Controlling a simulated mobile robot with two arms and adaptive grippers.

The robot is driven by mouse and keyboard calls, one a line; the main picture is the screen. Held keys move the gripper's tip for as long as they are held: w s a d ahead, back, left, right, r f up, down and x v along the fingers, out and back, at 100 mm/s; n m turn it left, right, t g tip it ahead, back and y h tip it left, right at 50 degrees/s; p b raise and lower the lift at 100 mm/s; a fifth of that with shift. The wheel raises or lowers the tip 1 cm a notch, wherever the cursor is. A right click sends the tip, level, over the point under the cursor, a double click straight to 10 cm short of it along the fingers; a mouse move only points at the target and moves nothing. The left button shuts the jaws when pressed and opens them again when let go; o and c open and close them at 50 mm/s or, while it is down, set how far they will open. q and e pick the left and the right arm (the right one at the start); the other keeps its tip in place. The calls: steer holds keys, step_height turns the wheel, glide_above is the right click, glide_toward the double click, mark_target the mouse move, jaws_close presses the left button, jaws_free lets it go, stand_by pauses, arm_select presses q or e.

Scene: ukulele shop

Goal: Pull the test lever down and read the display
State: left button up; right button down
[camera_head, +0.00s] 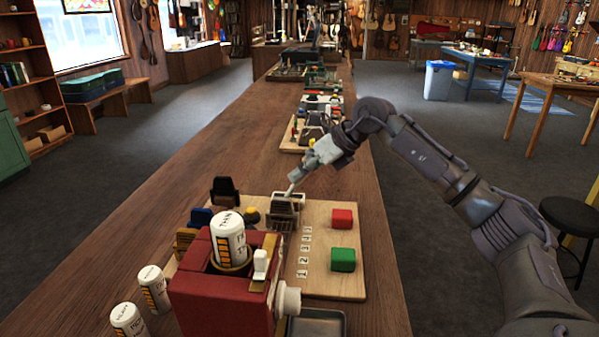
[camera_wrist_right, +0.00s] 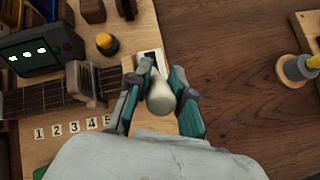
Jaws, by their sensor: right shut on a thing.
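In the right wrist view my right gripper (camera_wrist_right: 160,112) is shut on the pale, rounded knob of the test lever (camera_wrist_right: 161,97). A white slotted plate (camera_wrist_right: 149,60) shows just beyond the knob. The display (camera_wrist_right: 40,53), a dark box with small green characters too small to read, stands at the upper left of that view. In the head view my right gripper (camera_head: 293,184) reaches down at the far edge of the wooden board (camera_head: 345,284). The display is hidden there, behind the red box. My left gripper is not in view.
A fretboard (camera_wrist_right: 40,98) with a clamp block (camera_wrist_right: 87,82) lies beside the numbers. A yellow button (camera_wrist_right: 107,44) stands near the lever. In the head view, a red box (camera_head: 205,298) holding a white can (camera_head: 229,238) stands close in front. Red (camera_head: 342,218) and green (camera_head: 342,259) blocks sit at right.

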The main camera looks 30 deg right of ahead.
steer(key=shift+s+d+f, duration=0.15)
steer(key=shift+d+f, duration=0.2)
steer(key=shift+f, duration=0.1)
stand_by(0.4)
steer(key=c, duration=1.4)
jaws_free()
steer(key=shift+c, duration=0.2)
steer(key=o, duration=0.4)
steer(key=shift+s+d, duration=0.15)
steer(key=shift+d, duration=0.1)
steer(key=shift+a+r, duration=0.2)
steer(key=shift+r, duration=0.2)
steer(key=v, duration=1.1)
steer(key=shift+s+d+r, duration=0.2)
steer(key=shift+s+d, duration=0.05)
steer(key=shift+d, duration=0.05)
